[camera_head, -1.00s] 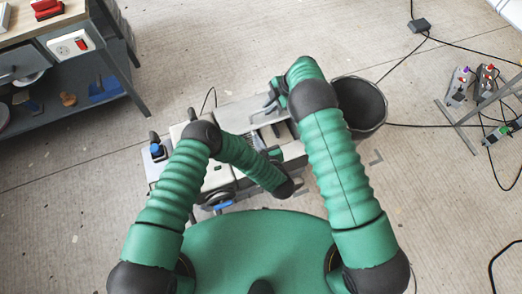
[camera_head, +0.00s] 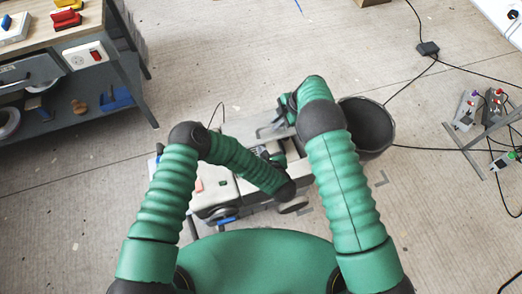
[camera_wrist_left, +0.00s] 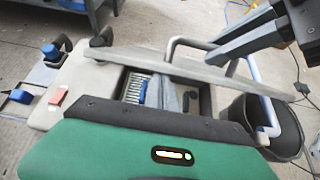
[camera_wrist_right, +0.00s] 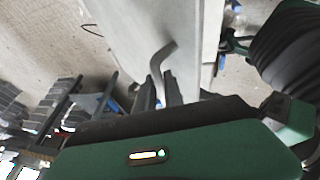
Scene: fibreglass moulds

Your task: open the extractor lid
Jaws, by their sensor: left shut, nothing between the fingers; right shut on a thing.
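The extractor is a pale grey machine (camera_head: 213,190) on the floor below my arms; its body also shows in the left wrist view (camera_wrist_left: 85,90). Its lid (camera_wrist_left: 125,57) is a flat grey panel, seen nearly edge-on there and raised over an open compartment with a ribbed part and a blue part (camera_wrist_left: 142,90). My right gripper (camera_wrist_right: 162,95) is shut on the lid's bent metal handle (camera_wrist_right: 160,62). The lid's face (camera_wrist_right: 135,25) fills the middle of the right wrist view. My left gripper (camera_wrist_left: 178,97) is shut and empty, at the compartment below the lid. My forearms hide much of the machine.
A dark bucket (camera_head: 368,128) stands right of the extractor. A workbench (camera_head: 60,35) with tools is at the upper left. A metal stand (camera_head: 480,135) and power boxes are at the right. Black cables cross the floor (camera_head: 230,60), which is otherwise mostly clear.

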